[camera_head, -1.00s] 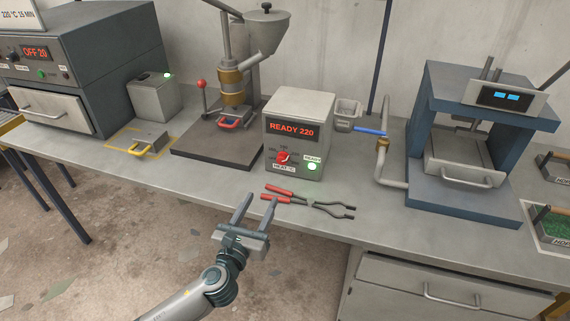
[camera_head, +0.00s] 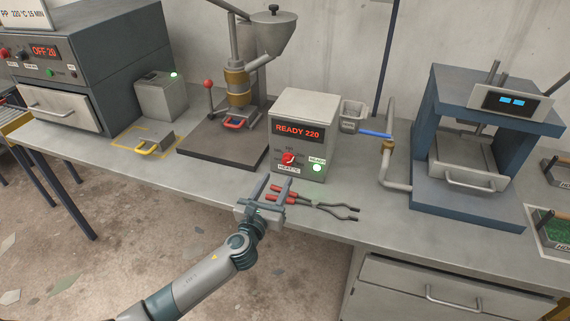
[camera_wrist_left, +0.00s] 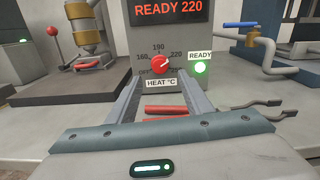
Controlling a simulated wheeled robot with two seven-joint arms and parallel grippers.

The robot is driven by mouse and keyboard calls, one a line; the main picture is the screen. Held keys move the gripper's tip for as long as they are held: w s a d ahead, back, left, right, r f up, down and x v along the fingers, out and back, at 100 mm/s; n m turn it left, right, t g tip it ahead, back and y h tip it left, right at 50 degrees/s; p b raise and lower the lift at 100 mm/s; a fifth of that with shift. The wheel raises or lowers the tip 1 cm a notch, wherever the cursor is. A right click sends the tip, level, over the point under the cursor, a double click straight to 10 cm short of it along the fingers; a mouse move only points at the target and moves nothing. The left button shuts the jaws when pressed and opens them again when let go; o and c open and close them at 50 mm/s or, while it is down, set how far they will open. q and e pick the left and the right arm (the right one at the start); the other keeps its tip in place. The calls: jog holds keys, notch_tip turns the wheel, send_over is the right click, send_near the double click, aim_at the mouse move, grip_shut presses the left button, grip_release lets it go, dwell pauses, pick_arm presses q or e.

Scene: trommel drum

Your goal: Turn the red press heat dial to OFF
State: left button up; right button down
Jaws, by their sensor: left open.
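The red heat dial (camera_head: 288,158) is on the front of a grey control box (camera_head: 303,105) whose display reads READY 220. In the left wrist view the dial (camera_wrist_left: 160,63) sits above a HEAT °C label, among marks 160, 190 and 220. Its pointer appears to face the 220 side. A green READY lamp (camera_wrist_left: 200,67) is lit beside it. My left gripper (camera_head: 272,187) is open and empty, in front of and below the dial, apart from it. Its fingers (camera_wrist_left: 160,95) point towards the box. My right gripper is not in view.
Red-handled tongs (camera_head: 310,203) lie on the bench under and beside my left fingers. A press with a hopper (camera_head: 240,90) stands left of the box. A pipe with a blue lever (camera_head: 376,134) and a blue-framed press (camera_head: 470,150) stand to the right.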

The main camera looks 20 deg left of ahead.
aim_at(286, 163)
pick_arm(q)
jog(key=w, duration=0.8)
jog(key=shift+w+d, duration=0.15)
jog(key=shift+w, duration=0.1)
jog(key=c, duration=1.1)
